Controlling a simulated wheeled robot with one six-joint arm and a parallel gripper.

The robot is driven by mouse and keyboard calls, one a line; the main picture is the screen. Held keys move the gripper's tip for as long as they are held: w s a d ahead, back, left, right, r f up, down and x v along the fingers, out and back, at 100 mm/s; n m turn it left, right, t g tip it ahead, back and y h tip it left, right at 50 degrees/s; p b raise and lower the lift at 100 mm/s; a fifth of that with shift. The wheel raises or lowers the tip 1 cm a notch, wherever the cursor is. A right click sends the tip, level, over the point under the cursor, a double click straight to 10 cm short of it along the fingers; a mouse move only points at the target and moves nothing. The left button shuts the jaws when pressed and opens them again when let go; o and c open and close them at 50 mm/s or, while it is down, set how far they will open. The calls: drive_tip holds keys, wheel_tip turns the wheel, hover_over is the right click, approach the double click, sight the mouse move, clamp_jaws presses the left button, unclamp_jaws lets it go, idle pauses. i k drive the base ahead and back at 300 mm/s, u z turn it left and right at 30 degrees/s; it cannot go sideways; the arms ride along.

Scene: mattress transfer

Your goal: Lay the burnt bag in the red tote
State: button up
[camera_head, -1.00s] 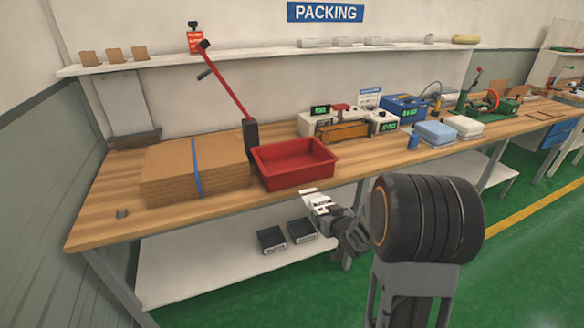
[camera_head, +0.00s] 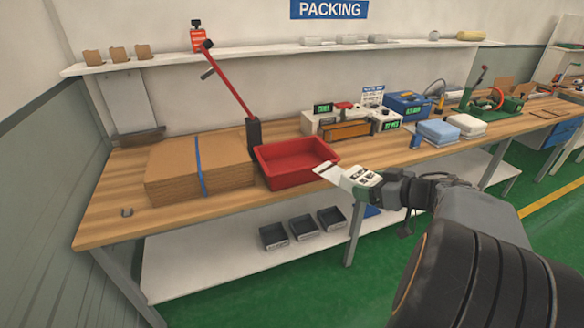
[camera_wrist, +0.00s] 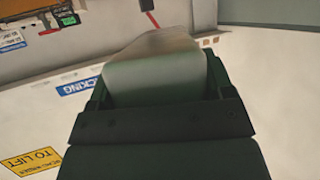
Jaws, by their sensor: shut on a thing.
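The red tote (camera_head: 298,176) stands on the bench in the head view. It is open at the top, and its visible floor looks empty. My gripper (camera_head: 352,176) is just right of the tote, around the height of its right wall in the picture. It is shut on a pale, flat bag (camera_head: 329,170), whose free end points left toward the tote's right rim. In the wrist view the bag (camera_wrist: 158,68) is greyish and slightly see-through between the dark fingers. I cannot make out a burn mark on it.
A cardboard stack (camera_head: 200,173) with a blue strap lies left of the tote. A red-handled lever (camera_head: 232,88) rises behind it. A sealing machine (camera_head: 346,129) and blue and white folded packs (camera_head: 438,132) are farther right. Black bins (camera_head: 303,228) sit on the lower shelf.

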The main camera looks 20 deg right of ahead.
sight(295, 162)
drive_tip(key=i, duration=0.95)
drive_tip(key=z, duration=0.05)
